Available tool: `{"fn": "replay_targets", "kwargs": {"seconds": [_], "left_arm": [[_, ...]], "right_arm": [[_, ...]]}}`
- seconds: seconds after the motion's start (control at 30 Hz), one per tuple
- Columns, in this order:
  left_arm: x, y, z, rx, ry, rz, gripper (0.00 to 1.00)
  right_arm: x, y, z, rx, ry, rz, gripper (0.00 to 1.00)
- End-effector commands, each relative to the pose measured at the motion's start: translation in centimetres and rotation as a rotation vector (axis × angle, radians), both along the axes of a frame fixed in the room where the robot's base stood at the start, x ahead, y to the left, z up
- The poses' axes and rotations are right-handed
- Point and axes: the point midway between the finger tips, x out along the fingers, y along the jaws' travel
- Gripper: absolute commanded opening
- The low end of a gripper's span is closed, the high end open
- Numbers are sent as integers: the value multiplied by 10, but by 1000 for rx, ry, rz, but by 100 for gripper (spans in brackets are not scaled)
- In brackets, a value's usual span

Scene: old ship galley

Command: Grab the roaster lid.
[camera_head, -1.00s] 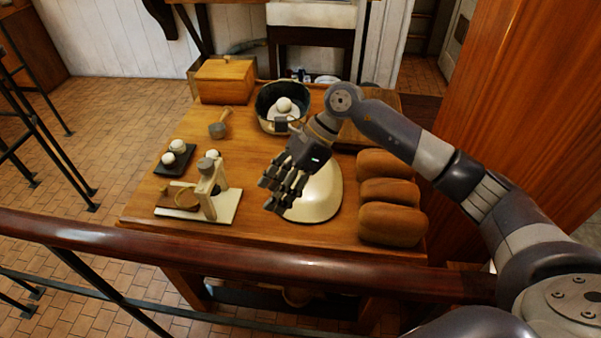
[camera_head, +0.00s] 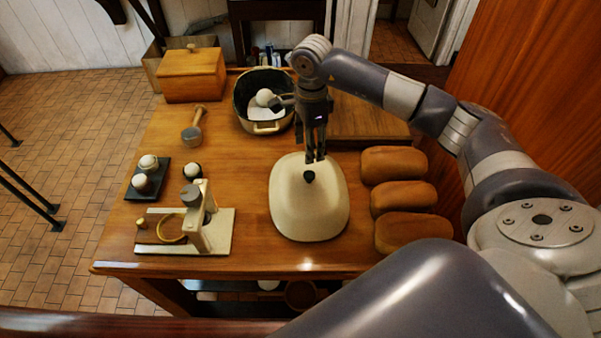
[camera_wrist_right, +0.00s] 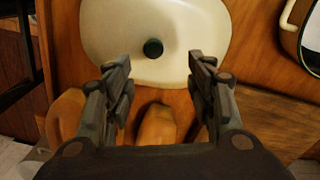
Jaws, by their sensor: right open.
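The roaster lid (camera_head: 309,210) is a cream, rounded rectangular lid with a dark knob (camera_head: 309,176). It lies on the wooden table, right of the middle. In the right wrist view the lid (camera_wrist_right: 190,30) fills the top, with its knob (camera_wrist_right: 153,48) centred ahead of the fingers. My right gripper (camera_head: 315,158) points down over the far part of the lid, close to the knob. In the wrist view its fingers (camera_wrist_right: 166,65) are spread and empty, and the knob is not between them. My left gripper is out of view.
Three bread loaves (camera_head: 404,197) lie right of the lid. The open roaster pot (camera_head: 267,128) with white items inside stands behind it. A wooden box (camera_head: 192,75), a mallet (camera_head: 194,125), a dark tray (camera_head: 148,182) with shakers and a press-like tool (camera_head: 187,228) are on the left.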

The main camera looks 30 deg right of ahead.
Motion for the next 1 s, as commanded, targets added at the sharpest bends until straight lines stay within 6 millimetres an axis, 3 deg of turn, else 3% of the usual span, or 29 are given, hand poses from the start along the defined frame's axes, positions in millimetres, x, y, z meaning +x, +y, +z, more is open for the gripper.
{"fn": "replay_targets", "kwargs": {"seconds": [0.2,0.33,0.47,0.63,0.73,1.0], "left_arm": [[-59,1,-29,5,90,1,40],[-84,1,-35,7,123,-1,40],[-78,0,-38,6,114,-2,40],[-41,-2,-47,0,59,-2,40],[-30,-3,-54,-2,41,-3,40],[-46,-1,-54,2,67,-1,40]], "right_arm": [[-1,0,-40,1,3,0,51],[-1,1,-51,1,1,0,51],[-1,1,-60,2,1,1,51],[-3,4,-87,2,5,1,51],[-2,3,-100,1,2,-1,51],[-2,3,-101,1,0,0,48]]}}
